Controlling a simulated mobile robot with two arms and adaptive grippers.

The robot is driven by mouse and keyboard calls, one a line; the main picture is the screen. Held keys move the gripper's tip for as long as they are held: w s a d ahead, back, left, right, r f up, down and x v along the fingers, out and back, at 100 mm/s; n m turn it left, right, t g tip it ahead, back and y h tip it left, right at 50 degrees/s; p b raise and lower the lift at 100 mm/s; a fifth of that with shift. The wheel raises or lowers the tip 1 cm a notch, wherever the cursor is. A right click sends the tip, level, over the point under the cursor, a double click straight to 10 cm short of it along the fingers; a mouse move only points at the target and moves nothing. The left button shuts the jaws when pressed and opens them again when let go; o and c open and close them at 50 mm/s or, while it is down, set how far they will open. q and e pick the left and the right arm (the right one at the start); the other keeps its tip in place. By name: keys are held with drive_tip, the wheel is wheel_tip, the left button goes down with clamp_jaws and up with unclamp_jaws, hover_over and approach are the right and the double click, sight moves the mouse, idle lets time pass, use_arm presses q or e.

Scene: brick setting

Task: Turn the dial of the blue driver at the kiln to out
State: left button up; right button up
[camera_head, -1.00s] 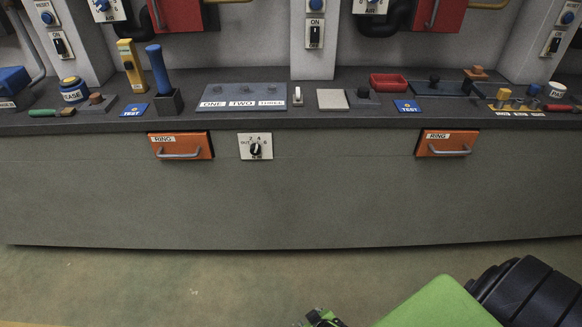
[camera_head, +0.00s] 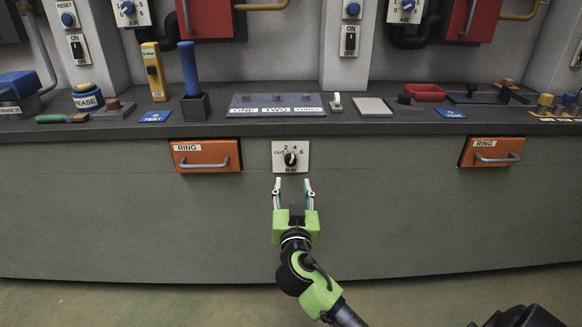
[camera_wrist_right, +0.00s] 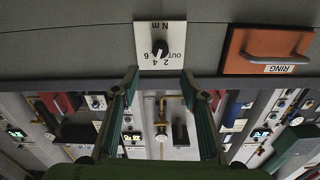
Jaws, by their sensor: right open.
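A black dial knob (camera_head: 290,159) sits on a white plate (camera_head: 303,147) marked OUT, 2, 4, 6 and Nm on the grey bench front. It also shows upside down in the right wrist view (camera_wrist_right: 160,47). Where its pointer stands is too small to tell. My right gripper (camera_head: 292,182) is open and empty, just below the plate in the head view. In the right wrist view its fingertips (camera_wrist_right: 159,72) frame the plate's width, with the knob beyond them. A blue-handled tool (camera_head: 189,68) stands upright in a dark block on the bench. My left gripper is not in view.
Orange RING drawers with grey handles flank the dial, at left (camera_head: 206,155) and right (camera_head: 492,152). The bench top (camera_head: 340,127) overhangs above the dial and holds a ONE-TWO-THREE panel (camera_head: 240,104). The bench front beside my gripper is clear.

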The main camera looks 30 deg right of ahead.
sight(291, 162)
drive_tip(key=x, duration=1)
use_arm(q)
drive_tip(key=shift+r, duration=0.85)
use_arm(e)
drive_tip(key=shift+x, duration=0.8)
drive_tip(key=shift+a+f, duration=0.1)
drive_tip(key=shift+c, duration=0.4)
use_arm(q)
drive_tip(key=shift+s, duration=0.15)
use_arm(e)
drive_tip(key=c, duration=1)
